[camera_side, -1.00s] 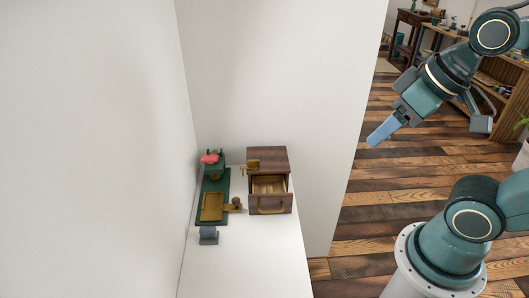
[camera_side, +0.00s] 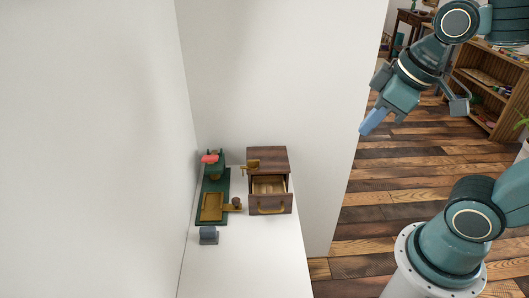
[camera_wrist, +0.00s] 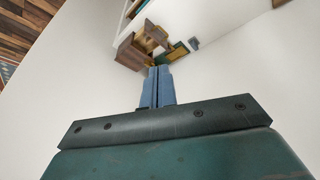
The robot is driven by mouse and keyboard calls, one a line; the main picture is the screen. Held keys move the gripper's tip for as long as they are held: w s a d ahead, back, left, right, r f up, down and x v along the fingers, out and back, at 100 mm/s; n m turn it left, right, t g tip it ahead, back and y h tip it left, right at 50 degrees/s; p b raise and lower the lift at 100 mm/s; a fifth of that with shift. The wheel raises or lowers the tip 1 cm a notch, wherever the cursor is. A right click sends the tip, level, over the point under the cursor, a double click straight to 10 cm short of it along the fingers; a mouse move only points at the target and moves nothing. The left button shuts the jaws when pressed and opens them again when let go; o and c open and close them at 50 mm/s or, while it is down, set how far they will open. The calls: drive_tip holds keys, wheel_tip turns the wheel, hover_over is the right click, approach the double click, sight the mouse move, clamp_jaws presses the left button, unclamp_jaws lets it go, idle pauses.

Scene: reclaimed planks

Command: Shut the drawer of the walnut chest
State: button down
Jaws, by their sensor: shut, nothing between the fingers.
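The walnut chest (camera_side: 268,160) stands on the white surface by the wall in the side view. Its drawer (camera_side: 270,202) is pulled out toward the front, with its open inside showing and a brass handle (camera_side: 270,211) on its face. My gripper (camera_side: 367,128) is up and to the right of the chest, well apart from it, its blue fingers pointing down and left. In the wrist view my gripper (camera_wrist: 159,70) has its fingers together with nothing between them. The chest also shows there, small, beyond the fingertips (camera_wrist: 130,52).
A green stand with a brass tray (camera_side: 212,207) and a red item on top (camera_side: 209,159) is left of the chest. A small grey-blue block (camera_side: 208,235) lies in front of it. A brass piece (camera_side: 251,166) sits at the chest's upper left. The front of the white surface (camera_side: 250,265) is clear.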

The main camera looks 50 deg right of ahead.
sight(270, 194)
drive_tip(key=w+a+f+n+g+y, duration=0.25)
drive_tip(key=w+f+n+g, duration=0.35)
drive_tip(key=w+f+n, duration=1.15)
wheel_tip(270, 194, down, 10)
drive_tip(key=w+a+n+g, duration=0.1)
drive_tip(key=w+n, duration=0.1)
drive_tip(key=n, duration=0.4)
drive_tip(key=shift+a, duration=0.15)
drive_tip(key=x, duration=1)
drive_tip(key=shift+s, duration=0.25)
drive_tip(key=shift+w+d+r, duration=0.3)
drive_tip(key=shift+w+d, duration=0.5)
drive_tip(key=shift+w, duration=0.05)
drive_tip(key=shift+w+d+r, duration=0.2)
drive_tip(key=shift+w+d, duration=0.4)
drive_tip(key=shift+d, duration=0.05)
